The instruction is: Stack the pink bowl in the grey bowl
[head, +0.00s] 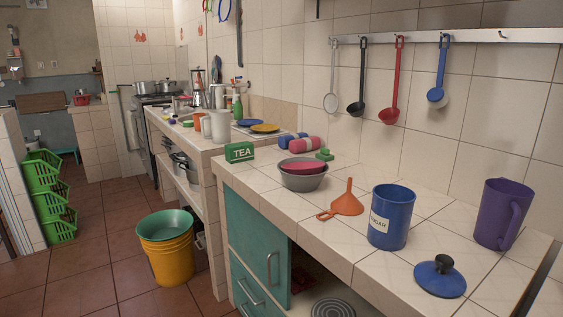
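The pink bowl (301,168) sits inside the grey bowl (303,183) on the tiled counter, left of the orange funnel. The pink bowl's rim shows just above the grey rim, and it looks roughly level. The lower part of the pink bowl is hidden by the grey bowl. Neither of my grippers is in view, and nothing touches the bowls.
An orange funnel (347,199), a blue sugar canister (391,217), its blue lid (440,277) and a purple pitcher (502,213) stand to the right. A green tea box (240,152) is to the left. Ladles hang from a wall rail (450,37). The counter's front strip is clear.

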